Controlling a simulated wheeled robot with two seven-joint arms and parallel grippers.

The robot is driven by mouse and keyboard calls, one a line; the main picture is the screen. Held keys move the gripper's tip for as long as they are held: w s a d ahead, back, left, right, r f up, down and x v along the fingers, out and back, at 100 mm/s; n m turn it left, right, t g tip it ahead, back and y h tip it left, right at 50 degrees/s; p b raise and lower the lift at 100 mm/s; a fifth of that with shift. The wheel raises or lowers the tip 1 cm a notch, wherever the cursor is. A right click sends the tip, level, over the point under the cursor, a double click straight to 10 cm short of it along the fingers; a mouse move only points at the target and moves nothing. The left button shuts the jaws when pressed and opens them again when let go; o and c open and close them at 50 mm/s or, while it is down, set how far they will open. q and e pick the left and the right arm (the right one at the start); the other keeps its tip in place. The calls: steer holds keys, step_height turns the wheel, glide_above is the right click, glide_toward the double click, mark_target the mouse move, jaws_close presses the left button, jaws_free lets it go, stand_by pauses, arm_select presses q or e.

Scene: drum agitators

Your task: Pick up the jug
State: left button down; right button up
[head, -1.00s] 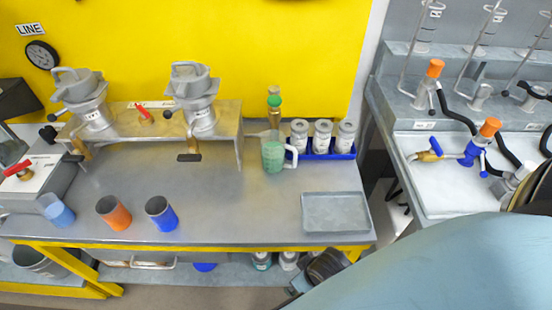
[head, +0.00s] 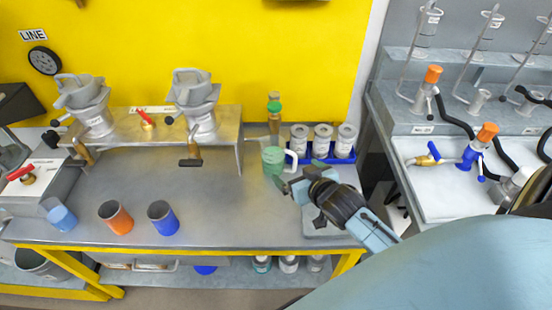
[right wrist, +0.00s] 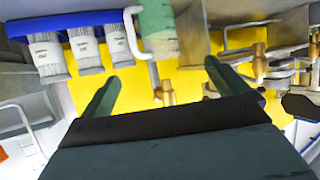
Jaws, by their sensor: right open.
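The green jug (head: 272,160) with a pale handle stands on the grey bench, in front of the yellow wall. Its lower right part is close to my right gripper (head: 286,187) in the head view. In the right wrist view the jug (right wrist: 157,28) shows at the top, upside down, with its white handle on the left. My right gripper (right wrist: 160,85) is open there, its two dark green fingers apart with nothing between them. The jug lies beyond the fingertips, and I see no contact. My left gripper is not in view.
A blue rack (head: 335,158) with white jars stands right of the jug. A grey tray (head: 316,229) lies partly under my right arm. An orange cup (head: 116,218) and a blue cup (head: 162,217) stand at the bench front. The bench middle is clear.

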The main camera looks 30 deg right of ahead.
mark_target(280, 152)
steer(key=shift+t, duration=0.4)
steer(key=x, duration=0.5)
steer(key=r+x, duration=0.1)
steer(key=x, duration=0.1)
steer(key=shift+w+d+b, duration=0.25)
steer(key=shift+w+b, duration=0.15)
steer(key=shift+w, duration=0.1)
steer(key=shift+b+x, duration=0.45)
steer(key=shift+x, duration=2.75)
steer(key=shift+a+f, duration=0.1)
steer(key=shift+s, duration=0.1)
steer(key=c, duration=1.8)
steer(key=shift+c, duration=0.8)
